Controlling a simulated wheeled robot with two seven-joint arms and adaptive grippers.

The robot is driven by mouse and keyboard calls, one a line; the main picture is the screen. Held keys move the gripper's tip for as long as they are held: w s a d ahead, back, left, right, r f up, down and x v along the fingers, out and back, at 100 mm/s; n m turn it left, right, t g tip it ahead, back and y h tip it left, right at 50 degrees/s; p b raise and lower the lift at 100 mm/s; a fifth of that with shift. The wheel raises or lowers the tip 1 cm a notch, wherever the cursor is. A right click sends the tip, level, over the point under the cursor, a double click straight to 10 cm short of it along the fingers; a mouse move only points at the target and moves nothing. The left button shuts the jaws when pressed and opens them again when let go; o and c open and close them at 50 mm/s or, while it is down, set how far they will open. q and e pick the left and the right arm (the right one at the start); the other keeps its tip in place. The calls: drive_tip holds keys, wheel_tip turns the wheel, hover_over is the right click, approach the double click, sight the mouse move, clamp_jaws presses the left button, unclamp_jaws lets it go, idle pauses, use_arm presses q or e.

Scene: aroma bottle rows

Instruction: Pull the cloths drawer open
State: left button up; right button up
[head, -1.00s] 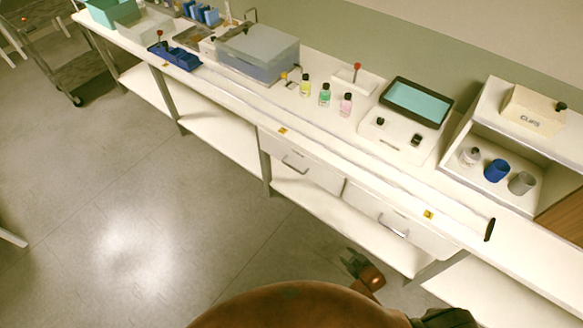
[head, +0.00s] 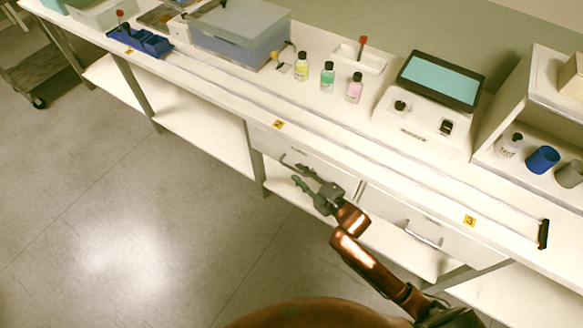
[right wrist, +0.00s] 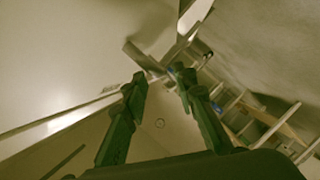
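Two light drawers sit under the bench top: a left one (head: 268,143) and a right one (head: 448,238) with a metal bar handle (head: 424,236). Both look shut. Any writing on them is too small to read, so I cannot tell which is the cloths drawer. My right gripper (head: 294,172) is in front of the left drawer, fingers pointing toward its handle area and partly covering it. In the right wrist view, its two fingers (right wrist: 162,80) are apart with nothing clearly held between them. Contact with the handle cannot be told. My left gripper is not in view.
On the bench stand a lidded grey bin (head: 240,42), yellow (head: 302,66), green (head: 327,76) and pink (head: 354,88) bottles, and a device with a screen (head: 440,80). A shelf unit holding a blue cup (head: 542,159) is at right.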

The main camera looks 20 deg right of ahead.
sight(294, 169)
drive_tip(key=x, duration=0.2)
drive_tip(key=shift+w+f+b, duration=0.25)
drive_tip(key=shift+f+b, duration=0.05)
drive_tip(key=shift+b, duration=0.05)
drive_tip(key=shift+w+a, duration=0.3)
drive_tip(key=shift+w, duration=0.35)
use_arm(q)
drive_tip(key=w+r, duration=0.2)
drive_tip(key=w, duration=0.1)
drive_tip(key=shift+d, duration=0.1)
use_arm(e)
clamp_jaws()
